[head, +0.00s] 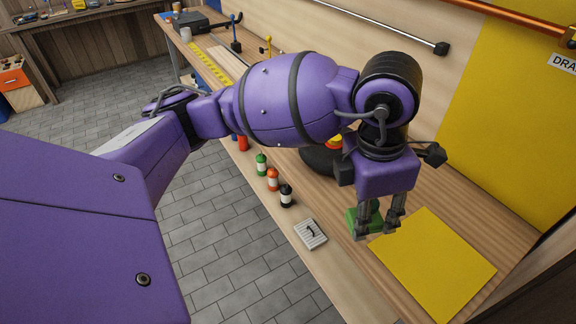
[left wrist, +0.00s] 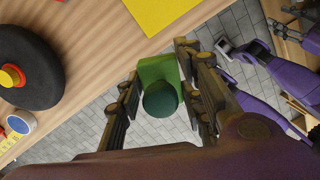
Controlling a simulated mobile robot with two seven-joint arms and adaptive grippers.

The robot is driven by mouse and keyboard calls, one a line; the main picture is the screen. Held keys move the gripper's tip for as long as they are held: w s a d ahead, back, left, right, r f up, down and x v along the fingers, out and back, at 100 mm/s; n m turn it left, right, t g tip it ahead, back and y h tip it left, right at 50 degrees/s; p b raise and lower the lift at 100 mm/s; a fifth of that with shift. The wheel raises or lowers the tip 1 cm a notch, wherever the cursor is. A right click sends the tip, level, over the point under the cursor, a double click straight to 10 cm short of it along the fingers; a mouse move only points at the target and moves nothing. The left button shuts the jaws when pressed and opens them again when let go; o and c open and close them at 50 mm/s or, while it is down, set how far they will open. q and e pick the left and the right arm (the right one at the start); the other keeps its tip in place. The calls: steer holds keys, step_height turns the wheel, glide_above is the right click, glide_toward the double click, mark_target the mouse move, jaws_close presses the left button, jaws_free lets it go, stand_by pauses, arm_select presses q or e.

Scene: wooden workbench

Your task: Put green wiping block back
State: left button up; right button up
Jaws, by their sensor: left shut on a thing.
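The green wiping block (head: 358,220) is a green block with a dark green round knob. My left gripper (head: 378,230) is shut on it, and the fingers partly hide it in the head view. In the left wrist view the block (left wrist: 158,70) sits between the two fingers (left wrist: 163,90), with its knob towards the camera. The block is over the front part of the workbench, left of a flat yellow square (head: 435,265). I cannot tell whether it touches the bench. In the left wrist view, purple arm parts and dark finger-like parts show at the upper right, too unclear to read.
A grey slatted pad (head: 310,233) lies on the bench's front edge. Black (head: 286,196), orange (head: 272,180) and green (head: 261,164) bottles stand in a row beside it. A black round object with a red and yellow top (left wrist: 22,75) is close to the gripper.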

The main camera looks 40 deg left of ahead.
arm_select(q)
steer(key=w+a+f, duration=0.1)
steer(key=w+f, duration=0.1)
steer(key=w, duration=0.1)
steer(key=w+a+f, duration=0.2)
steer(key=w+f, duration=0.1)
steer(key=w, duration=0.1)
steer(key=w+a+f, duration=0.2)
steer(key=w+f, duration=0.1)
steer(key=shift+w+f, duration=0.1)
steer(key=shift+w, duration=0.05)
steer(key=shift+w+f, duration=0.15)
steer(key=shift+f, duration=0.05)
steer(key=shift+w+a+f, duration=0.1)
steer(key=shift+w+f, duration=0.05)
steer(key=shift+f, duration=0.75)
steer(key=shift+w+f, duration=0.15)
steer(key=shift+f, duration=0.7)
steer(key=shift+f, duration=0.2)
steer(key=o, duration=1.1)
step_height(320, 180, up, 12)
steer(key=s+a, duration=0.1)
steer(key=shift+r, duration=0.2)
steer(key=shift+s, duration=0.1)
